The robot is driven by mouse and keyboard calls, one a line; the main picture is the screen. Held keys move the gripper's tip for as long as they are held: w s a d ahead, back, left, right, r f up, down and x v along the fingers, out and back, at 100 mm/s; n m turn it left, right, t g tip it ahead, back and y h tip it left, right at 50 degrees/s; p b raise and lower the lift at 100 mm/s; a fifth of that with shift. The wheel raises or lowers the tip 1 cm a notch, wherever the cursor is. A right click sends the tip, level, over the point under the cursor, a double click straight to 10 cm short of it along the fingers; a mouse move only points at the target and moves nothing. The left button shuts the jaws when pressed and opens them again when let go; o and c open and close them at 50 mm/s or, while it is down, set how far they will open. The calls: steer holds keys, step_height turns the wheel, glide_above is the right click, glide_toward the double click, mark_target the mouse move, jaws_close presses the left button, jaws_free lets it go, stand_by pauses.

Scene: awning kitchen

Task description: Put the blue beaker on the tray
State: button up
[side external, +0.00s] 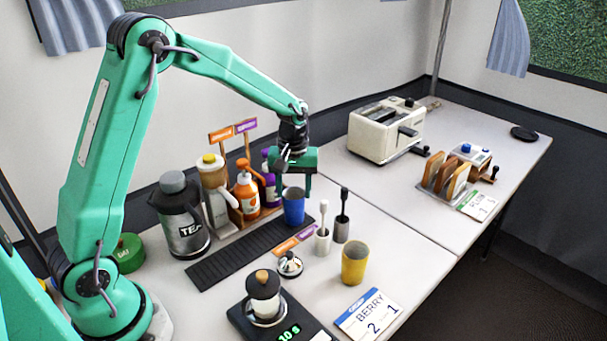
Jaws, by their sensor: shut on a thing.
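The blue beaker (293,209) is upright under my gripper (294,187), near the middle of the side external view. My gripper points down and is shut on the beaker's upper part. The dark, slatted, long flat tray (222,273) lies on the table, running from the lower left up toward the beaker. The beaker is at the tray's far right end. I cannot tell whether its base touches anything. A yellow beaker (354,263) stands apart on the table to the lower right.
A bottle rack (237,214) and a dark TEA jug (182,215) stand behind the tray. Two upright handled tools (341,222) stand close right of the beaker. A glass press (264,297) sits on a scale in front. A toaster (385,131) is farther back.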

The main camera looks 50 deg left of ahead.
steer(key=o, duration=1.4)
steer(key=shift+c, duration=0.2)
step_height(320, 180, up, 12)
steer(key=shift+r, duration=0.15)
steer(key=shift+s, duration=0.1)
